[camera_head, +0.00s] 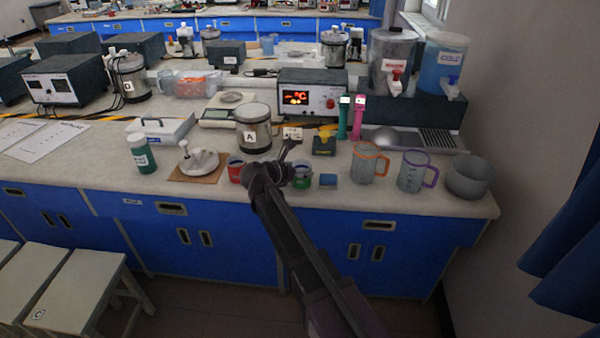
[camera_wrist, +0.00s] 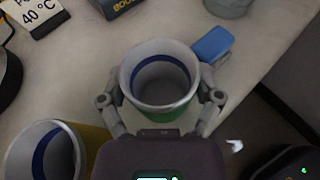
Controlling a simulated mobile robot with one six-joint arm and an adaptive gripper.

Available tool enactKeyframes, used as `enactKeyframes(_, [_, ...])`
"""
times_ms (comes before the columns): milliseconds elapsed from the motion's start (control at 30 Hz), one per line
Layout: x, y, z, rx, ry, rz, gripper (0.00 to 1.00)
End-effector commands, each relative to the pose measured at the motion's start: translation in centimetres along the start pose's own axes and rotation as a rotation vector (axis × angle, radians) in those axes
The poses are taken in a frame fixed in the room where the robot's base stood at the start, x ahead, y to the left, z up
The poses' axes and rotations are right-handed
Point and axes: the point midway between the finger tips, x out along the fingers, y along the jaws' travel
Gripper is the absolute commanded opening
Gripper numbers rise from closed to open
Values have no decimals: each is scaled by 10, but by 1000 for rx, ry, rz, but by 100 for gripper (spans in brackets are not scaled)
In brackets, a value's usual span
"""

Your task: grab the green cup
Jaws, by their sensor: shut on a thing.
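The green cup (camera_head: 301,180) stands near the front edge of the counter in the head view, partly covered by my arm. In the wrist view the green cup (camera_wrist: 160,82) has a pale rim, a blue band inside and a green outside, and looks empty. My gripper (camera_wrist: 160,100) has one finger on each side of it and is shut on it. In the head view my gripper (camera_head: 284,168) is at the cup's left. I cannot tell whether the cup still touches the counter.
A red cup (camera_head: 236,171) stands close on the left; a cup with a blue inner band (camera_wrist: 45,152) is at the wrist view's lower left. A blue block (camera_head: 329,179) lies just right. Behind are canister A (camera_head: 253,128) and a small dark-green box (camera_head: 324,146). Handled jugs (camera_head: 368,164) stand farther right.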

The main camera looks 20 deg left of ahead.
Motion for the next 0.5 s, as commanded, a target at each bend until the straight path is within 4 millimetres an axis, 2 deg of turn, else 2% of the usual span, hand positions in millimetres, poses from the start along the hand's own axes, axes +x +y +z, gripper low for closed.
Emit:
enactKeyframes(267, [-3,0,8,0,0,-1,36])
enactKeyframes(500, [-10,0,24,0,0,0,36])
